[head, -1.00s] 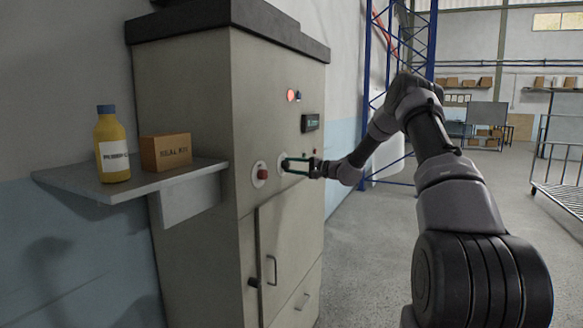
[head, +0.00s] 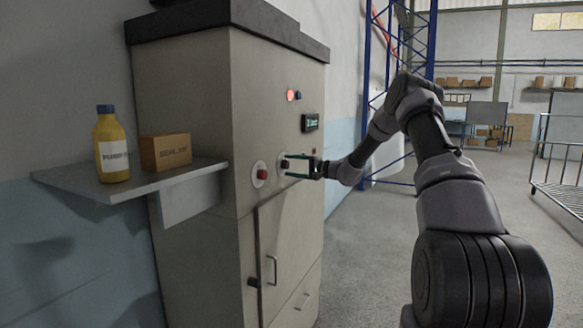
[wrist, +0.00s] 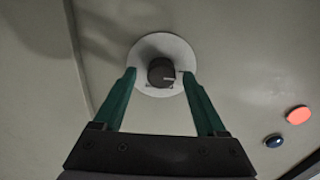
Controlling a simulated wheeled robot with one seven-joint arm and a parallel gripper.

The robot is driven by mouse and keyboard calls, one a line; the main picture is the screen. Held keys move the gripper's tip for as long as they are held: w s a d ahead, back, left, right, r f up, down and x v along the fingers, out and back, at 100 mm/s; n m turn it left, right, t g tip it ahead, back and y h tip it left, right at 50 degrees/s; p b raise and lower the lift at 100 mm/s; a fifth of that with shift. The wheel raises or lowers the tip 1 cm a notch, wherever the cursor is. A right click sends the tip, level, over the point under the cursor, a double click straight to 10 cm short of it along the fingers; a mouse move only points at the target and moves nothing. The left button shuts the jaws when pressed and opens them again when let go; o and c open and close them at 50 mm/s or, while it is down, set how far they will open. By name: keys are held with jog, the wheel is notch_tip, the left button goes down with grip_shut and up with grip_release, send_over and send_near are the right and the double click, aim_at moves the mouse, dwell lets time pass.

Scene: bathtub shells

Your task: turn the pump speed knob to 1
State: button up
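The pump speed knob is a dark round knob (wrist: 161,71) on a pale round dial plate (wrist: 176,48) on the cabinet front. A light pointer mark on it points to the right in the wrist view; the dial markings are too small to read. The knob also shows in the head view (head: 284,164). My gripper (head: 290,165) is in front of the panel with its green fingers open. In the wrist view the fingertips (wrist: 160,76) stand on either side of the knob, with a gap on each side. I cannot tell how deep they reach.
A red button (head: 262,174) is left of the knob. Above are a lit red lamp (head: 291,95), a dark blue button (head: 298,96) and a small display (head: 310,122), unreadable. A shelf (head: 140,187) holds a yellow bottle (head: 112,150) and a box (head: 166,152).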

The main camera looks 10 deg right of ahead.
jog(key=v, duration=1)
jog(key=shift+s+d, duration=0.25)
jog(key=shift+d, duration=0.05)
